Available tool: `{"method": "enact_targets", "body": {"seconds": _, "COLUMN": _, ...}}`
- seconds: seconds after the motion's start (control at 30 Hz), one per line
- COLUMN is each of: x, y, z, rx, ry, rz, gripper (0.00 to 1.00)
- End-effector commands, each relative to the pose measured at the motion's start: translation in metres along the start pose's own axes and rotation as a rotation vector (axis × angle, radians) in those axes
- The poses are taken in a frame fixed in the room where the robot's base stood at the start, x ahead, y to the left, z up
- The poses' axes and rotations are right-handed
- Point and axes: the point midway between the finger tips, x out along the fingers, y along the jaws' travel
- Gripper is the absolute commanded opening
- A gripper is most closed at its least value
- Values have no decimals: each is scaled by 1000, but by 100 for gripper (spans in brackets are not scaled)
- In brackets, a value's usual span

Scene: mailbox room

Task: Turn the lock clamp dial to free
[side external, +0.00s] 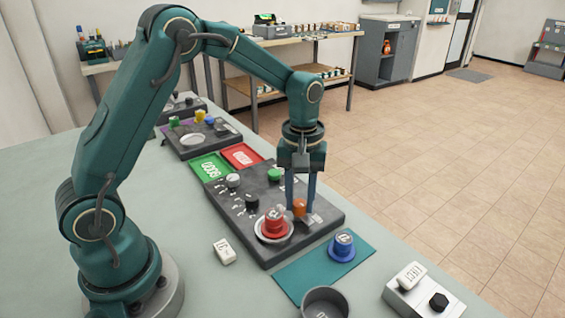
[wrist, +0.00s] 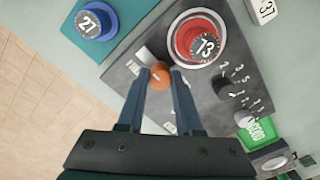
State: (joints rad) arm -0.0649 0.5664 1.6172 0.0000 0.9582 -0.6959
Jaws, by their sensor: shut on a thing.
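An orange dial (side external: 300,207) stands on a dark grey panel (side external: 323,226), beside a red numbered piece (side external: 274,220) in a pale round ring. My gripper (side external: 300,200) points down with its fingers on either side of the dial and is shut on it. In the wrist view the dial (wrist: 160,77) shows between the blue fingertips. The dial's setting is unclear.
A black selector knob (side external: 252,202), a white knob (side external: 233,180) and a green button (side external: 274,174) share the panel. A blue piece marked 21 (wrist: 95,21) sits on a teal mat (side external: 308,276). A white tag (side external: 224,251) and a grey cup (side external: 325,303) are nearby.

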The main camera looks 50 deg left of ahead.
Motion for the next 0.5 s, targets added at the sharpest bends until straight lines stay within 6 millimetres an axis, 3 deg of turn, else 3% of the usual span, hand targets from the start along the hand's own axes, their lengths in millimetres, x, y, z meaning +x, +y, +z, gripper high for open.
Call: {"method": "enact_targets", "body": {"seconds": 0.5, "x": -1, "y": 0, "z": 0, "rx": -42, "ry": 1, "rz": 2, "gripper": 0}}
